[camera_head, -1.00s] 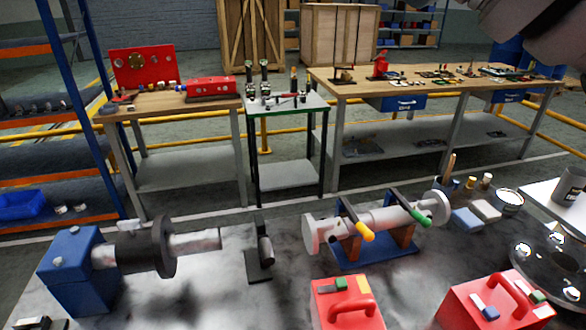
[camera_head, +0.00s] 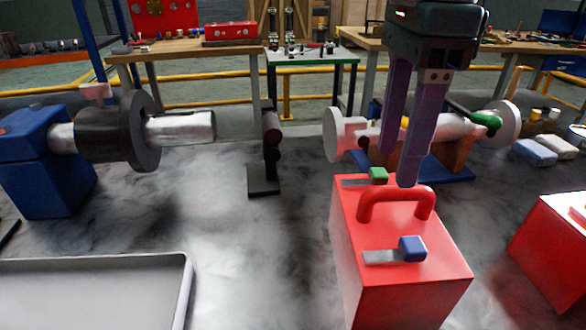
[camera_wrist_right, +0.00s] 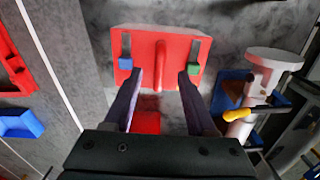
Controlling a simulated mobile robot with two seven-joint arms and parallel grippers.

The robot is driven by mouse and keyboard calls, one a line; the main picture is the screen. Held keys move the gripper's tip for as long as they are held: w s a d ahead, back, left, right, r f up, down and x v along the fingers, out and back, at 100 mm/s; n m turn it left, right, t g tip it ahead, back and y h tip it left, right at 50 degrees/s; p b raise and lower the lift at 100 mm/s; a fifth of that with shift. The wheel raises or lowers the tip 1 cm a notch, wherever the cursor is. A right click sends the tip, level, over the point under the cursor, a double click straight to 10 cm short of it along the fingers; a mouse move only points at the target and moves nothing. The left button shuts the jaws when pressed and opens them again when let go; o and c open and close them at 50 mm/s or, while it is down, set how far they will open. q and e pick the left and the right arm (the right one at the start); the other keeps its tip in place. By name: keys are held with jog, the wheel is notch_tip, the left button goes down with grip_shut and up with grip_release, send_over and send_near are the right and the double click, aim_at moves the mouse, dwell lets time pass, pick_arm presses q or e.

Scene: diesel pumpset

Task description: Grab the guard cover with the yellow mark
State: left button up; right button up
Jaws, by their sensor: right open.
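A red box-shaped guard cover (camera_head: 385,270) stands on the dark bench, with an arched red handle (camera_head: 370,205), a green tab and a blue tab on top. It also shows in the right wrist view (camera_wrist_right: 145,45). I see no yellow mark on its visible faces. A second red guard cover (camera_head: 555,240) is cut off at the right edge; its marks are not clear. My right gripper (camera_head: 398,172) is open and points down just above the first cover's handle. In the right wrist view its fingers (camera_wrist_right: 160,78) stand apart with the handle between them. My left gripper is out of view.
A shaft assembly (camera_head: 345,135) on a blue base stands behind the cover. A blue block with a dark flange and shaft (camera_head: 128,130) is at left. A grey tray (camera_head: 185,285) lies front left. A dark stand (camera_head: 264,180) is between; bare bench surrounds it.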

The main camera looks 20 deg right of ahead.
aim_at(389, 187)
notch_tip(389, 187, down, 6)
jog(key=shift+d+f+p, duration=0.1)
jog(key=shift+f+p, duration=0.15)
jog(key=shift+p, duration=0.1)
grip_shut()
dwell(0.4)
jog(key=shift+r, duration=0.1)
dwell(0.9)
